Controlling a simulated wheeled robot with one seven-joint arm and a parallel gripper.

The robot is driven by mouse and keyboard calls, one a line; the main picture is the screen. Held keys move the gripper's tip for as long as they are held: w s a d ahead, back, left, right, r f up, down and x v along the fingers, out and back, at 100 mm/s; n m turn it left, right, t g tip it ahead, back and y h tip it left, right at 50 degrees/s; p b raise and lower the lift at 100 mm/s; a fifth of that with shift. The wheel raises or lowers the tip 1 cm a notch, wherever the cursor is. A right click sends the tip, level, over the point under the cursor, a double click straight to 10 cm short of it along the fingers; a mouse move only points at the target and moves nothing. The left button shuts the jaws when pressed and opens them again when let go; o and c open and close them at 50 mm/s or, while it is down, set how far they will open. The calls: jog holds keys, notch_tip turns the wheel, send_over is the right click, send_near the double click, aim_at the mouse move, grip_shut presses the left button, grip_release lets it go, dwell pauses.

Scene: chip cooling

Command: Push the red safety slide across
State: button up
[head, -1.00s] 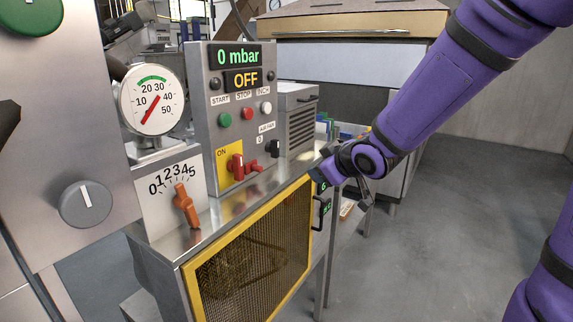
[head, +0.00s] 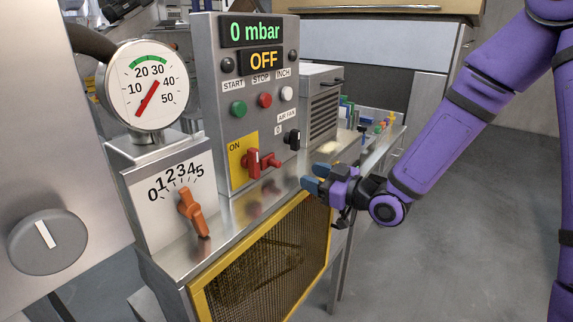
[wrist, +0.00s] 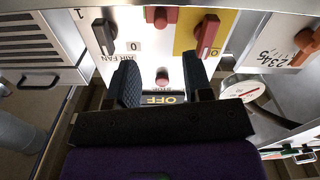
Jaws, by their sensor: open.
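The red slide (head: 270,160) is a small red block low on the grey control panel, just right of a red switch handle (head: 252,163) on a yellow plate marked ON. In the wrist view the red block (wrist: 160,16) is at the top, left of the red handle (wrist: 207,36). My gripper (head: 314,179) is open and empty, right of the slide and apart from it, by the steel ledge. In the wrist view its two dark fingers (wrist: 162,88) stand apart, with the red block beyond them.
The black AIR FAN knob (head: 291,139) sits right of the slide, near my gripper. An orange lever (head: 193,212) on the 0–5 scale stands at lower left. The display reads OFF (head: 264,61). The yellow-framed mesh guard (head: 265,262) lies below the ledge.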

aim_at(280, 165)
jog(key=x, duration=0.9)
jog(key=shift+w+a, duration=0.2)
jog(key=shift+a, duration=0.1)
jog(key=shift+c, duration=0.2)
